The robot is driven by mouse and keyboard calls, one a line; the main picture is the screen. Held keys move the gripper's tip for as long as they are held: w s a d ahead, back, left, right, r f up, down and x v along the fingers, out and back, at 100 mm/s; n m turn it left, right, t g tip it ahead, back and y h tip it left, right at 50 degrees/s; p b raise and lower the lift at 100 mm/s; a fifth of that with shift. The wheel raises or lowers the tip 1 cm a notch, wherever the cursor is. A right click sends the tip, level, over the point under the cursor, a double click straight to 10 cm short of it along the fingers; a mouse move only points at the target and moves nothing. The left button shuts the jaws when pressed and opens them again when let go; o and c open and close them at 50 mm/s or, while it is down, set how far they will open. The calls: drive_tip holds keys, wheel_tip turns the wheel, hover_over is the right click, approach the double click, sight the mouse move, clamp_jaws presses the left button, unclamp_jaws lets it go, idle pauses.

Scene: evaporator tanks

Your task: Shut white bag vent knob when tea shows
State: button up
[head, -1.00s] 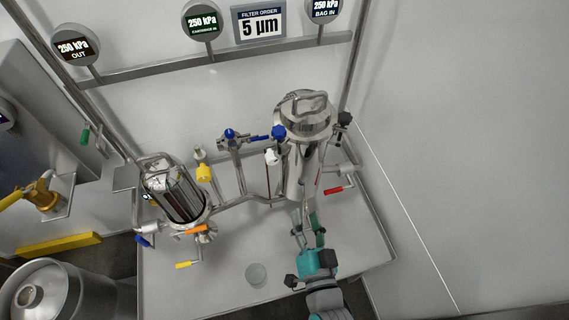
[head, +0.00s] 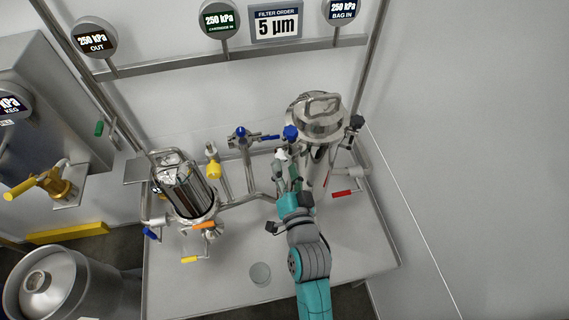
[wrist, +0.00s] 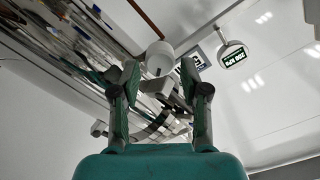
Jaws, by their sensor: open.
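The white bag vent knob (head: 281,155) sits on the left side of the tall steel bag housing (head: 322,165), below a blue knob (head: 291,132). My gripper (head: 286,178) is open, just below and in front of the white knob. In the wrist view the white knob (wrist: 160,57) shows beyond and roughly between my two open fingertips (wrist: 159,78); I cannot tell whether they touch it. A thin brown line (wrist: 146,18) runs up to near the knob there. I cannot tell for sure whether tea shows in it.
The cartridge housing (head: 190,192) stands left, with yellow and orange handles. A blue-handled valve (head: 242,135) stands between the housings. A red handle (head: 343,193) is right of my arm. A clear cup (head: 260,273) rests on the tray. Gauges read 250 kPa.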

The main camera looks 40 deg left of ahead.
drive_tip(key=shift+x, duration=0.85)
clamp_jaws()
drive_tip(key=shift+n, duration=0.3)
drive_tip(key=n, duration=0.9)
drive_tip(key=shift+n, duration=0.4)
